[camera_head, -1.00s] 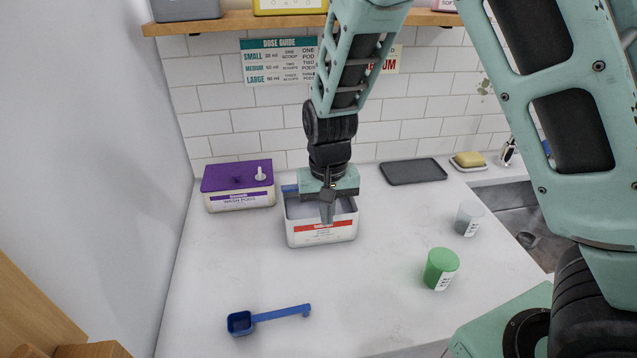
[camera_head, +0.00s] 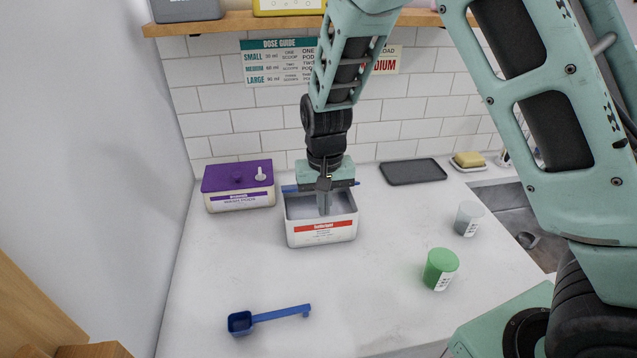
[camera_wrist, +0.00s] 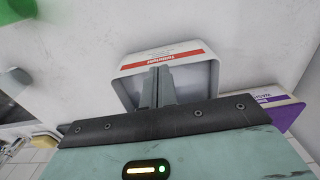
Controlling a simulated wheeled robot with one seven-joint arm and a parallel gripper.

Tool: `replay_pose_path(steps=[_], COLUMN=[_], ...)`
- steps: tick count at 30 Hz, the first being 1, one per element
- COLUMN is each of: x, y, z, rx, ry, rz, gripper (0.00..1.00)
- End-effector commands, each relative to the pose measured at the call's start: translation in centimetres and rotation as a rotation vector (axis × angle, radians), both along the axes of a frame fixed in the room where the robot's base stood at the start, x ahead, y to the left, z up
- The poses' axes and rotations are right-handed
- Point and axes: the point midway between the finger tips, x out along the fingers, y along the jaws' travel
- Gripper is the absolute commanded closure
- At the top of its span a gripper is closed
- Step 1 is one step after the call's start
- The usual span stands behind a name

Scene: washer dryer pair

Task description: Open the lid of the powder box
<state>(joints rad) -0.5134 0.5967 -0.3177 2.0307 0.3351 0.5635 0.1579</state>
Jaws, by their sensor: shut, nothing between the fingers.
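The powder box (camera_head: 322,238) is a white tub with a red label, standing on the counter. Its top shows open, with a pale grey interior; it also shows in the wrist view (camera_wrist: 196,56). A thin blue edge, apparently the lid (camera_head: 290,188), shows at the box's back on both sides of my gripper; most of it is hidden behind the gripper. My gripper (camera_head: 324,210) points down, shut and empty, with its fingertips over or inside the box opening; I cannot tell how deep. It also shows in the wrist view (camera_wrist: 160,72).
A purple-lidded wash pods box (camera_head: 240,196) stands close left of the powder box. A dark tray (camera_head: 413,172) lies behind right, near the sink (camera_head: 515,220).

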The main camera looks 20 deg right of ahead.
Motion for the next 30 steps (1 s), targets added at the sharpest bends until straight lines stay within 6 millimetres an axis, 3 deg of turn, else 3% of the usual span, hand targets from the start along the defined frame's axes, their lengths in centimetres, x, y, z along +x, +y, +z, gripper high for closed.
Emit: replay_pose_path(steps=[30], x=[4.8], y=[-1.0], z=[0.0], rx=[0.0], ry=[0.0], rz=[0.0], gripper=[1.0])
